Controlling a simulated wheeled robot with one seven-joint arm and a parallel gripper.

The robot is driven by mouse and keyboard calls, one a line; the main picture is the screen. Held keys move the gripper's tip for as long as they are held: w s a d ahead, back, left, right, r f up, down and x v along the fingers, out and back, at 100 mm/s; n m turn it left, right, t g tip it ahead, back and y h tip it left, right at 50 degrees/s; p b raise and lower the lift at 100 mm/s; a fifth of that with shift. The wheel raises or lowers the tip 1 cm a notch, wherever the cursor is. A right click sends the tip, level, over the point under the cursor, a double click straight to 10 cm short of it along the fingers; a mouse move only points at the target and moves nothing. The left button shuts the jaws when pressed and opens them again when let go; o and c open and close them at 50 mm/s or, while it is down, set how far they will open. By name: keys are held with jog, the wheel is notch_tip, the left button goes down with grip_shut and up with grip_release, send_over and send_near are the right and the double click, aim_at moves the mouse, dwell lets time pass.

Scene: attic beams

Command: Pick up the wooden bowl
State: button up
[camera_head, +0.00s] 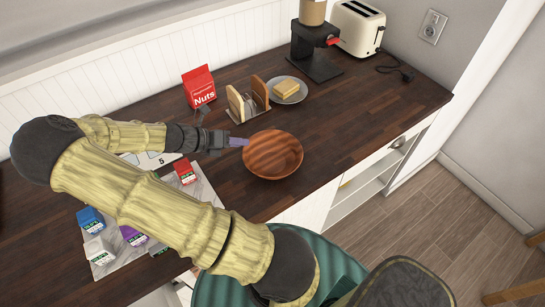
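The wooden bowl (273,154) is round and reddish brown with darker bands. It sits upright on the dark wooden counter, right of the picture's middle-left, and looks empty. My gripper (243,142) is at the bowl's left rim, with its purplish fingertips at or just beside the edge. Whether the fingers touch the rim, and how far apart they are, is too small to tell. My arm crosses the counter from the lower right to the left, and the bowl is not hidden by it.
Behind the bowl stand a toast rack (247,100), a plate of butter (287,90) and a red nuts bag (199,87). A coffee maker (316,50) and toaster (358,27) are farther back. Several small packets lie on a board (203,195) at left. The counter right of the bowl is clear.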

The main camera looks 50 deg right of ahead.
jog(key=shift+p+x, duration=0.75)
jog(key=shift+x, duration=1.8)
jog(key=shift+w, duration=0.1)
grip_shut()
